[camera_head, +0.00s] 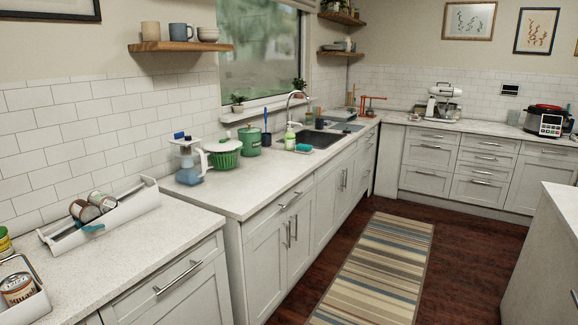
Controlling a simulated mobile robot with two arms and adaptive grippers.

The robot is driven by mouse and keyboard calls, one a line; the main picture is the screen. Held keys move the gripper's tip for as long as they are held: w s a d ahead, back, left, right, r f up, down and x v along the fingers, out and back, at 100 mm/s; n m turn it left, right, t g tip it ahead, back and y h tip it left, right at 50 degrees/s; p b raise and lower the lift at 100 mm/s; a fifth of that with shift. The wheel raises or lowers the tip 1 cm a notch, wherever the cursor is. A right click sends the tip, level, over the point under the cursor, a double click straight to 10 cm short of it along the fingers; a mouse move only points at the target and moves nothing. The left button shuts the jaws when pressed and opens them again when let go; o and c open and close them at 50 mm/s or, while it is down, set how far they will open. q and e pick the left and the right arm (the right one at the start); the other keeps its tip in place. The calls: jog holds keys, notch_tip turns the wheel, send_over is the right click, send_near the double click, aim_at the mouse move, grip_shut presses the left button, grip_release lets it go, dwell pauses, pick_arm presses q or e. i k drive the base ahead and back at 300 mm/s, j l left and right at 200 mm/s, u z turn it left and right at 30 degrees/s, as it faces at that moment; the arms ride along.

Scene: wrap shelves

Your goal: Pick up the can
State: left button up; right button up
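Several cans are in the camera_head view, and I cannot tell which one the task means. Two cans with brown and white labels, a left one (82,211) and a right one (103,202), lie tilted in a long white rack (130,207) on the near left counter. Another can (17,289) stands in a white holder (31,309) with a dark handle at the lower left edge. A green and yellow can (4,241) is cut off by the left edge. Neither of my grippers is in view.
The near counter (143,249) is bare right of the rack. Beyond it are a blue-based dispenser (188,161), a green and white basket (224,154), a green canister (251,141) and a sink (315,140). A striped rug (375,265) lies on the floor; an island (545,260) stands at right.

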aim_at(16, 288)
jog(key=u, duration=1.6)
